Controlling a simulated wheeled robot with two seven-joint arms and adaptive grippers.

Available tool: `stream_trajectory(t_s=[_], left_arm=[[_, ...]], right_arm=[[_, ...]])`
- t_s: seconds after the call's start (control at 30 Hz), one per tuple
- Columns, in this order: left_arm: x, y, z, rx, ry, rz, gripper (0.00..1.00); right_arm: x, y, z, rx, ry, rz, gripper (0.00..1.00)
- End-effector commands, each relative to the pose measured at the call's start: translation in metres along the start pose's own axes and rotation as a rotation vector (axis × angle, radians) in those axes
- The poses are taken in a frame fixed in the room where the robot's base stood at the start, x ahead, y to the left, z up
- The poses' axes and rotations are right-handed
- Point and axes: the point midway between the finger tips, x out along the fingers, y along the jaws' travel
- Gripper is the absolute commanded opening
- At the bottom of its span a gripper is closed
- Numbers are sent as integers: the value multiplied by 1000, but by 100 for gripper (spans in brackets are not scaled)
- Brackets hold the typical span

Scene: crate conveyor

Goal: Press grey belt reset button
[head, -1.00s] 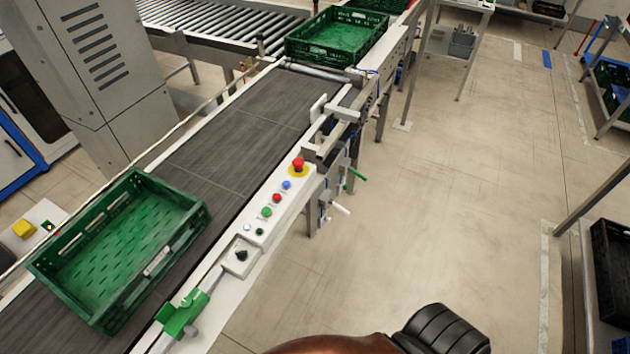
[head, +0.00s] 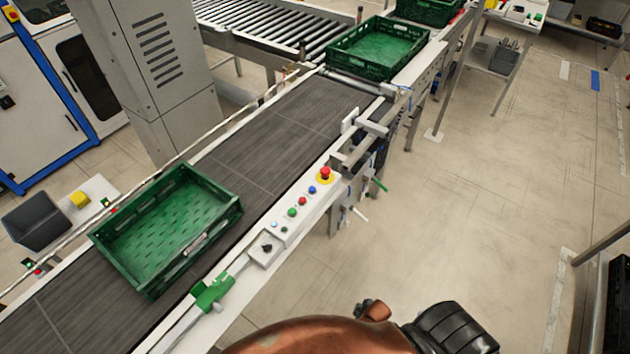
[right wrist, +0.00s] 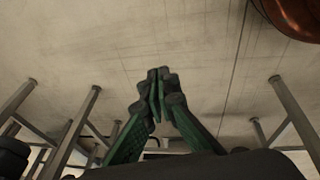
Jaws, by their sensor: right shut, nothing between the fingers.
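A white control panel (head: 299,205) runs along the right side of the grey belt (head: 265,135). It carries a red mushroom button on yellow (head: 325,174), a blue button (head: 312,190), a red button (head: 302,201), a green button (head: 292,212) and smaller pale and dark green ones. Their labels are too small to read, so I cannot tell which is the reset. My right gripper (right wrist: 161,74) is shut and empty in the right wrist view, its green fingers together against the floor background. No button shows in that view. My left gripper is out of view.
A green crate (head: 226,226) sits on the belt's near part. Another green crate (head: 377,72) stands at its far end. A box with a black knob (head: 263,250) and a green clamp (head: 212,293) lie nearer along the panel's edge. Open floor (head: 470,200) lies right of the conveyor.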

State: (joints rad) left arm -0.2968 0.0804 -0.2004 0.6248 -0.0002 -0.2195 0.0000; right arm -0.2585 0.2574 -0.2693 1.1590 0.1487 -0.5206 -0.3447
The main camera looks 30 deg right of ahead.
Motion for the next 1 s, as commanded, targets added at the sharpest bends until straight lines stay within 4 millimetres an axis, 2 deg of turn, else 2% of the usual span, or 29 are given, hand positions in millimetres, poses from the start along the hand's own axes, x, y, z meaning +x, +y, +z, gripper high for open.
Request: stream_trajectory(t_s=[0.03, 0.2, 0.33, 0.5, 0.7, 0.8, 0.87, 1.0], left_arm=[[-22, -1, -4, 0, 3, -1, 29], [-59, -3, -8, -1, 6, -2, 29], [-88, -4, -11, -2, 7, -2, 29], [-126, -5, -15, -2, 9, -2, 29], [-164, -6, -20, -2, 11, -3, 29], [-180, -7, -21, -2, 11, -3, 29], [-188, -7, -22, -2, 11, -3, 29], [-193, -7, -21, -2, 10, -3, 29]], right_arm=[[-30, 18, -32, -43, 32, 10, 0], [-103, 53, -112, -190, 111, 23, 0], [-165, 71, -170, -313, 170, 30, 0], [-253, 81, -240, -486, 244, 35, 0], [-348, 80, -301, -696, 320, 42, 0], [-388, 82, -332, -863, 367, 58, 0], [-407, 89, -354, -1027, 401, 84, 0], [-416, 115, -386, -1378, 457, 162, 0]])
